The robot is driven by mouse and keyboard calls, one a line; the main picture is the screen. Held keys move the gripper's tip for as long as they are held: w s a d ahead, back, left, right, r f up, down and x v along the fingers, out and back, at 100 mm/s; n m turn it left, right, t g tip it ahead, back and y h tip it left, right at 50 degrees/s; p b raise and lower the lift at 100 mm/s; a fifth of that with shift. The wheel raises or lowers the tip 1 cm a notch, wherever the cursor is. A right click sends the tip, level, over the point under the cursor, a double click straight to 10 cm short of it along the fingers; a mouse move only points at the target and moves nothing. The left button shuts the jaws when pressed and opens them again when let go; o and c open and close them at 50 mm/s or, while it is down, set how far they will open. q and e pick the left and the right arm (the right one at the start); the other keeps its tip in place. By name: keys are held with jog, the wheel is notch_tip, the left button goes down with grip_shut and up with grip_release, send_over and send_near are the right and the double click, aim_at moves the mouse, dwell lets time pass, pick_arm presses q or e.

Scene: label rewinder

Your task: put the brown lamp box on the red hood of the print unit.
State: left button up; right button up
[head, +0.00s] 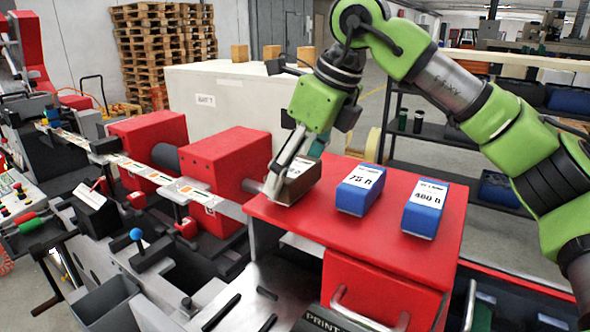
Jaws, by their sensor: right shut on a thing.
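The brown lamp box (297,188) has a white label on top and is at the left end of the red hood (330,220) of the print unit. My right gripper (288,168) comes down from above and is shut on the brown box, partly covering its label. The box's underside looks to be at the hood's surface; I cannot tell whether it rests fully on it. My left gripper is not in view.
Two blue boxes with white labels, one (360,190) in the middle and one (425,210) to the right, stand on the same hood. Other red units (225,165) stand to the left. A large white cabinet (225,100) is behind. The hood's front is bare.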

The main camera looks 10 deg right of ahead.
jog(key=shift+f, duration=0.3)
jog(key=o, duration=1.4)
